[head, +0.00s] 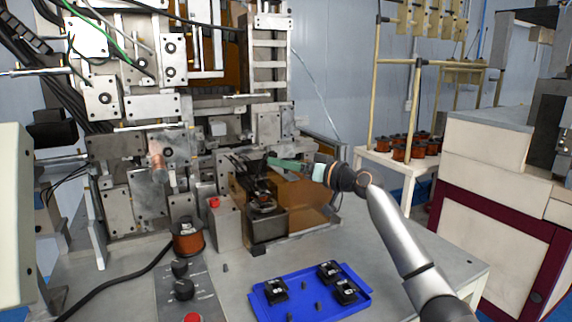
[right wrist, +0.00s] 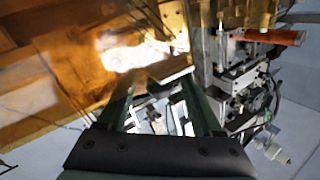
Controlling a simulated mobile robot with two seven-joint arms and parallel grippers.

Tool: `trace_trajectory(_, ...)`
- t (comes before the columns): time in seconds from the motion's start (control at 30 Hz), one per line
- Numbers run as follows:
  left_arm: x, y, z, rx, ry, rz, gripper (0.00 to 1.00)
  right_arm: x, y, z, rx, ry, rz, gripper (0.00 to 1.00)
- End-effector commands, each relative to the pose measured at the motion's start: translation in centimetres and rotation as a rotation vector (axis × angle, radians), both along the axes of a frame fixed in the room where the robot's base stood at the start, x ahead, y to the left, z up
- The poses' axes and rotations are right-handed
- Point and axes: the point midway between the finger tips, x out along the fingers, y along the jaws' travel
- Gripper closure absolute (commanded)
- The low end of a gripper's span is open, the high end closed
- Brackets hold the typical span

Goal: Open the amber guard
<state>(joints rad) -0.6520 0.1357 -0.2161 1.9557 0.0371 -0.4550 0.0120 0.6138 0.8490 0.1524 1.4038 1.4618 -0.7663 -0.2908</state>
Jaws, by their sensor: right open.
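The amber guard (head: 312,208) is a see-through brown-orange panel at the right side of the winder's work area in the head view. In the right wrist view the amber guard (right wrist: 50,65) fills the upper left, with bright glare on it. My right gripper (head: 272,161) reaches in from the right, above the guard and close to the black winding fixture (head: 262,196). Its green fingers (right wrist: 156,88) are apart in the right wrist view, with metal parts showing between them. I cannot tell whether a finger touches the guard. My left gripper is not in view.
A blue tray (head: 310,292) with several small black parts lies on the table in front. A copper wire spool (head: 187,237) and a control panel with knobs (head: 183,290) stand at the left. The grey winder (head: 150,205) rises behind. Table right of the tray is partly under my arm.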

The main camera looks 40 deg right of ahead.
Motion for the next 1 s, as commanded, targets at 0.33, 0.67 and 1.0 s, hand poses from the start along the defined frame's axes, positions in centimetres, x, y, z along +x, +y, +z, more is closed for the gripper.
trace_trajectory(0.33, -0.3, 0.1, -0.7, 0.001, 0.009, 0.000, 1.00, -1.1, -0.3, -0.2, 0.000, 0.000, -0.001, 0.33)
trace_trajectory(0.67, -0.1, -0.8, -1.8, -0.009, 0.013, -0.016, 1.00, -6.6, -1.6, -0.5, -0.002, 0.002, 0.000, 0.33)
trace_trajectory(1.0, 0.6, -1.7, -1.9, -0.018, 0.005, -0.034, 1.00, -11.2, -2.7, -0.1, 0.000, 0.000, 0.000, 0.33)
